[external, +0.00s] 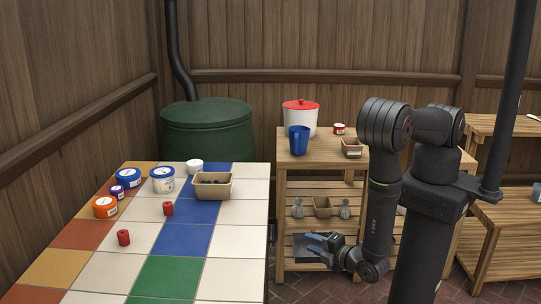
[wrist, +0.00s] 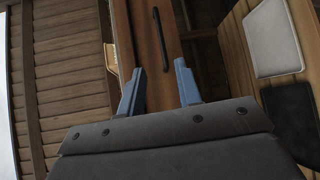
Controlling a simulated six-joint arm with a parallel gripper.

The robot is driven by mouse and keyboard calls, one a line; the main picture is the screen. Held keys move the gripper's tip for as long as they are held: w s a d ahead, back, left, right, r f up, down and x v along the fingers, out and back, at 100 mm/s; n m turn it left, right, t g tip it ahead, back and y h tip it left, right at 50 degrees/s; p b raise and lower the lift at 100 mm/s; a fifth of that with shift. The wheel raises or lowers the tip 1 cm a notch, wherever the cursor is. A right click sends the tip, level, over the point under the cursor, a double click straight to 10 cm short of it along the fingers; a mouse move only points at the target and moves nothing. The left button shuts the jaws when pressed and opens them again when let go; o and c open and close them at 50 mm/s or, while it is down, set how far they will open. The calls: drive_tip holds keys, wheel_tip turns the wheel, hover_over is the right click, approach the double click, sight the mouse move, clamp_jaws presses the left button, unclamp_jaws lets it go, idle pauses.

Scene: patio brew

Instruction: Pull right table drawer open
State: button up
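In the wrist view a brown wooden drawer front (wrist: 142,30) carries a long dark bar handle (wrist: 161,40). My gripper (wrist: 159,66) points toward it with its two blue fingers spread apart. The handle lies beyond the fingertips, roughly in line with the gap, and nothing is between the fingers. In the external view my gripper (external: 316,241) is low in front of the wooden shelf table (external: 290,164), near its lower shelf. I cannot pick out the drawer front or its handle in the external view; my arm covers the right part of that table.
A tiled table (external: 230,241) with jars, red cylinders and a tan box stands at left. A white pot with a red lid (external: 300,117), a blue cup (external: 299,140) and a small box (external: 352,148) stand on the shelf table. Another wooden bench (external: 500,215) is at right.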

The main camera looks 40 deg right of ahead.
sight(276, 227)
drive_tip(key=w, duration=0.5)
drive_tip(key=w+f, duration=0.1)
drive_tip(key=w, duration=0.5)
drive_tip(key=w+f, duration=0.1)
drive_tip(key=w, duration=0.4)
drive_tip(key=shift+w+d+f, duration=0.15)
drive_tip(key=shift+w+f, duration=0.05)
drive_tip(key=shift+w, duration=0.1)
drive_tip(key=shift+c, duration=0.4)
clamp_jaws()
